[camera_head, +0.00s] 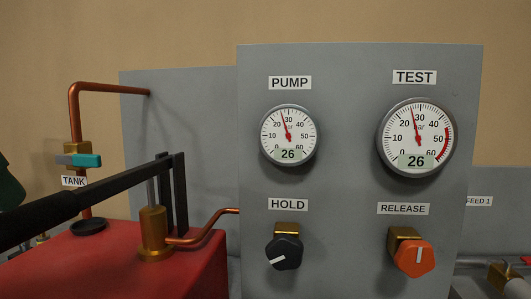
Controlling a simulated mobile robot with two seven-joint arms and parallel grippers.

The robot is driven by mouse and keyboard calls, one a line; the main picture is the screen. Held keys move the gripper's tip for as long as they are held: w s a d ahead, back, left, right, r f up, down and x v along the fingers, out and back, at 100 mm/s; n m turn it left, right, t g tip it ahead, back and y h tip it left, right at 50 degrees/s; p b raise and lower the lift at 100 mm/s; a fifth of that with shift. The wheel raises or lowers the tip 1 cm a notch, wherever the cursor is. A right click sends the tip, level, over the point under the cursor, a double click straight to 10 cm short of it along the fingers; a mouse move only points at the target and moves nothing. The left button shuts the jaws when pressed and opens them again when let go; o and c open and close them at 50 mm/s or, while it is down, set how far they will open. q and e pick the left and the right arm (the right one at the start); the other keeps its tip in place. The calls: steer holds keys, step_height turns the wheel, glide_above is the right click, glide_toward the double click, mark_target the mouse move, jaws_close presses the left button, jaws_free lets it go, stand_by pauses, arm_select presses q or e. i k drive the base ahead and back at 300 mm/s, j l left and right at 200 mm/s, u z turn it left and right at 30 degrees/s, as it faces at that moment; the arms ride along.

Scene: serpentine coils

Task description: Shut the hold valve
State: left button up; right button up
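The hold valve is a black knob (287,254) on a brass fitting (289,230), low on the grey panel (340,70) under the HOLD label (288,204). Its white pointer mark points to the left and slightly down. The PUMP gauge (288,135) above it reads 26, and so does the TEST gauge (415,138) on the right. Neither of my grippers shows in the head view, and nothing touches the black knob.
A red tank (120,270) with a brass pump cylinder (153,233) and long black lever (85,193) stands at the left. A copper pipe runs to the panel. A teal-handled valve (86,160) is behind. Space before the knobs looks clear. A dark green shape is cut off at the left edge.

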mark_target(284, 251)
steer(key=k+j, duration=0.1)
steer(key=k, duration=0.9)
